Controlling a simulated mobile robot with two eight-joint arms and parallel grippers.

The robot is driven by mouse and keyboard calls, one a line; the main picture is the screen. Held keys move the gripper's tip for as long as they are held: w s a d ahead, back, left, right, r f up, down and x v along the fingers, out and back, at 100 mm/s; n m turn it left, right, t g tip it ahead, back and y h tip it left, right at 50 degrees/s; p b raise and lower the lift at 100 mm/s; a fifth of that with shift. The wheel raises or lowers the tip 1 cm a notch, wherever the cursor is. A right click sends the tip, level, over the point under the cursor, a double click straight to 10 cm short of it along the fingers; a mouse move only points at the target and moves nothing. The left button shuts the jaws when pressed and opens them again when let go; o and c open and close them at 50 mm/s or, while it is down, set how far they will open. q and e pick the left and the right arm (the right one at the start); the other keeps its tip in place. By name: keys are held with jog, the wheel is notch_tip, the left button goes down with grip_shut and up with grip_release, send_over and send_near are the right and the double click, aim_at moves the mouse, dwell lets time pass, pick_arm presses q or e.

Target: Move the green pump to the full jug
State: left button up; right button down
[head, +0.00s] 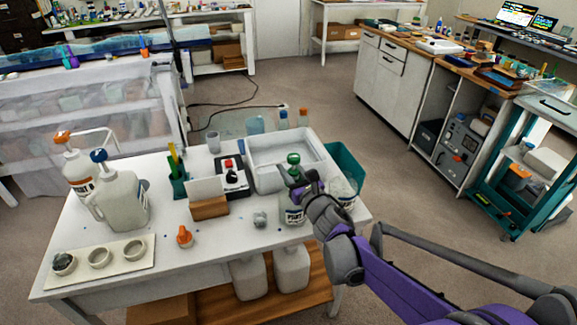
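The green pump (294,159) shows its head just above my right gripper (289,183), at the right part of the white table. A white labelled jug (292,214) stands directly below the gripper, partly hidden by it. The fingers are at the pump's lower part; I cannot tell whether they are closed on it, or whether the pump is still seated in the jug. A white jug with a blue cap (118,203) and one with an orange top (78,168) stand at the left. How full the jugs are does not show. My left gripper is not in view.
On the table (215,262) are a tray with cups (84,272), an orange cap (185,238), a wooden block with a card (210,208), a black-and-white device (233,183), and a white tray (262,150). A teal bin (347,163) is at the right. Two jugs stand below.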

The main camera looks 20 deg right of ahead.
jog(key=shift+f+b, duration=0.3)
jog(key=shift+f, duration=0.4)
dwell(0.3)
jog(key=shift+c, duration=2.3)
grip_release()
jog(key=shift+s, duration=0.1)
jog(key=s+d, duration=0.2)
jog(key=s, duration=0.8)
notch_tip(320, 180, up, 5)
jog(key=p, duration=0.4)
jog(key=shift+s+p, duration=0.15)
jog(key=shift+p, duration=0.2)
